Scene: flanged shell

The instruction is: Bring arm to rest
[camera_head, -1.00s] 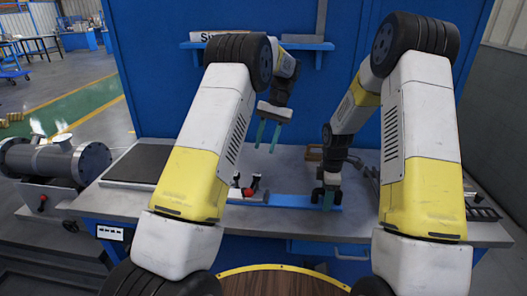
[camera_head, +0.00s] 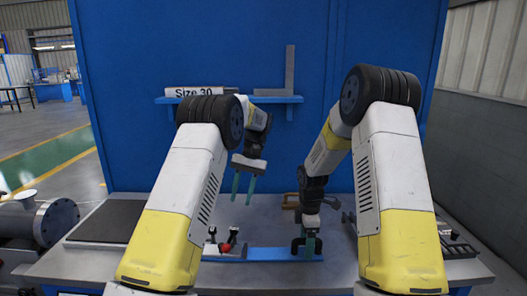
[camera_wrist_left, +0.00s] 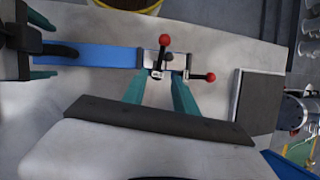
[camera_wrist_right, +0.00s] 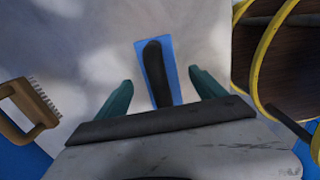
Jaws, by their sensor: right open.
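My left gripper (camera_head: 243,190) hangs open and empty above the bench, below the wall shelf, its green fingers apart. In the left wrist view its fingers (camera_wrist_left: 158,95) are spread, with a red-knobbed clamp (camera_wrist_left: 160,62) beyond them. My right gripper (camera_head: 307,247) is low over the right end of the blue bar (camera_head: 270,254). In the right wrist view its fingers (camera_wrist_right: 162,85) are wide apart on either side of a black handle-like part (camera_wrist_right: 155,75) on a blue strip, with gaps on both sides.
A dark mat (camera_head: 108,220) lies at the bench's left. A flanged metal shell (camera_head: 42,222) stands left of the bench.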

